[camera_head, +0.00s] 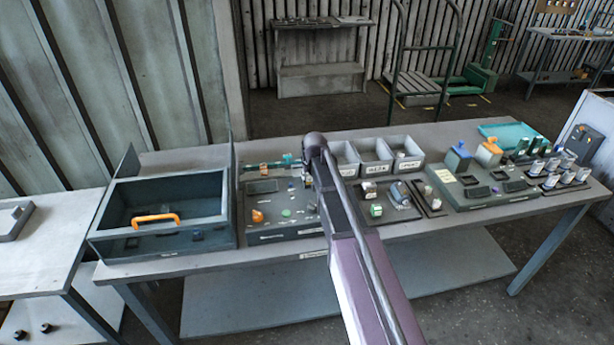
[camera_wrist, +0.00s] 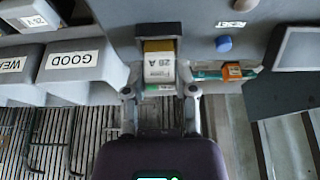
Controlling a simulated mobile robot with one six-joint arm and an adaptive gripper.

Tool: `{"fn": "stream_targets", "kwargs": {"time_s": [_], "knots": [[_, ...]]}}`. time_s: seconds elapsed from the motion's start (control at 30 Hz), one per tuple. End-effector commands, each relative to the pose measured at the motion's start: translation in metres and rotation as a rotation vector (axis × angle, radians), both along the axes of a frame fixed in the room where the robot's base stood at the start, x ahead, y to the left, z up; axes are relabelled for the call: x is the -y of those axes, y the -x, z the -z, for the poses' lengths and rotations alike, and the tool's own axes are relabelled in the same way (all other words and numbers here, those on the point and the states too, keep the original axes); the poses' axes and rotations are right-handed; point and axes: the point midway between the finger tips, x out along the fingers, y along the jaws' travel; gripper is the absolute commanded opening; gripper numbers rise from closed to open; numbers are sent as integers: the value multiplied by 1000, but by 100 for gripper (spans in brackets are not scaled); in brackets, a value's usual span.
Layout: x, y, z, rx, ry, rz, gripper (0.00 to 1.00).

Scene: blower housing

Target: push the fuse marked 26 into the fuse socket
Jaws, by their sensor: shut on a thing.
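The fuse marked 26 (camera_wrist: 159,68) shows in the wrist view as a white-labelled block with a yellow band at its far end. My gripper (camera_wrist: 160,92) is shut on it, with one finger on each side. The fuse socket (camera_wrist: 158,29) is a dark frame just beyond the fuse. The yellow end lies at or within the frame's mouth; I cannot tell how deep. In the head view my arm hides the fuse and socket, and the gripper is mostly hidden at the back of the middle panel (camera_head: 283,229).
In the wrist view, a blue button (camera_wrist: 224,43) marked RESET and a teal part with an orange block (camera_wrist: 232,71) sit to the right. Labelled bins (camera_wrist: 72,62) stand to the left. In the head view, an open box with an orange handle (camera_head: 156,218) stands left.

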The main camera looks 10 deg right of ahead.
Motion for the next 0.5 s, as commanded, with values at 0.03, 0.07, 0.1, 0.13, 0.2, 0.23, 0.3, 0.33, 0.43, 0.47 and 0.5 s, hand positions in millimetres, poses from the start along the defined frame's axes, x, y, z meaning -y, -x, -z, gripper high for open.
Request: {"fn": "stream_targets", "kwargs": {"time_s": [0.03,0.07,0.1,0.13,0.2,0.23,0.3,0.33,0.43,0.47,0.5], "knots": [[0,0,2,0,0,0,7],[0,0,2,0,0,0,7],[0,0,3,0,0,0,7],[0,0,3,0,0,0,7],[0,0,4,0,0,0,7],[0,0,4,0,0,0,7],[0,0,5,0,0,0,7],[0,0,6,0,0,0,7],[0,0,7,0,0,0,7],[0,0,7,0,0,0,7],[0,0,8,0,0,0,7]]}}
